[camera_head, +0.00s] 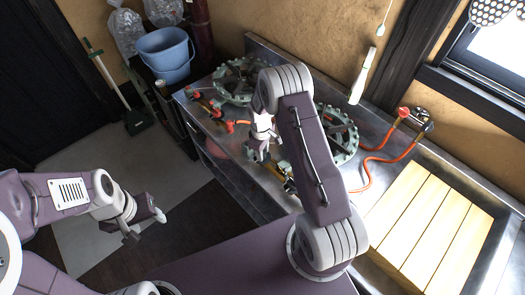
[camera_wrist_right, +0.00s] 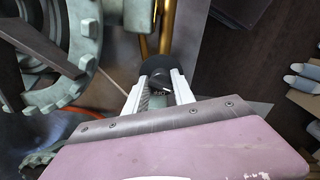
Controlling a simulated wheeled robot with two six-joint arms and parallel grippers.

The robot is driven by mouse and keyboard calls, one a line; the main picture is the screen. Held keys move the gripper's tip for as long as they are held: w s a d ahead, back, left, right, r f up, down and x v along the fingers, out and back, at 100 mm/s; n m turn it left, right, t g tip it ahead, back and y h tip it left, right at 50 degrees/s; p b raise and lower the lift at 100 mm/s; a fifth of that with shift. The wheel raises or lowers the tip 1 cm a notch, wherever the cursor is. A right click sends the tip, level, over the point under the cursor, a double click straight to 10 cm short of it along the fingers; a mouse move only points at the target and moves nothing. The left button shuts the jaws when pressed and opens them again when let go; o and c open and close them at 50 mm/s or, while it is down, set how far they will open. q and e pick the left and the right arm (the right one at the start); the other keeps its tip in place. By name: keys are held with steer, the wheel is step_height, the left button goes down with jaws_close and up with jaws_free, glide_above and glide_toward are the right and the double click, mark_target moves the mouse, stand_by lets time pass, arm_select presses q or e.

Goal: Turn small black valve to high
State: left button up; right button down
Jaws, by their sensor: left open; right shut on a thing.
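The small black valve (camera_wrist_right: 157,66) sits between the two white fingers of my right gripper (camera_wrist_right: 158,92) in the right wrist view, at the end of a brass pipe. My right gripper is shut on it, and the fingers cover its sides. Its setting cannot be read. In the head view my right gripper (camera_head: 261,152) is at the front edge of the stove, and the valve is hidden there by the arm. My left gripper (camera_head: 146,222) is open and empty above the floor, away from the stove.
Two green ring burners stand on the metal counter, one at the left (camera_head: 225,93) and one at the right (camera_head: 350,138) partly behind my arm. An orange hose (camera_head: 364,184) runs to a wall tap. A slatted wooden board (camera_head: 430,222) lies at the right. A blue bucket (camera_head: 165,55) stands back left.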

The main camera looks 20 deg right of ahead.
steer(key=shift+n, duration=1.6)
steer(key=shift+s, duration=0.1)
steer(key=c, duration=1.1)
jaws_free()
step_height(320, 180, up, 9)
steer(key=shift+s+a, duration=0.2)
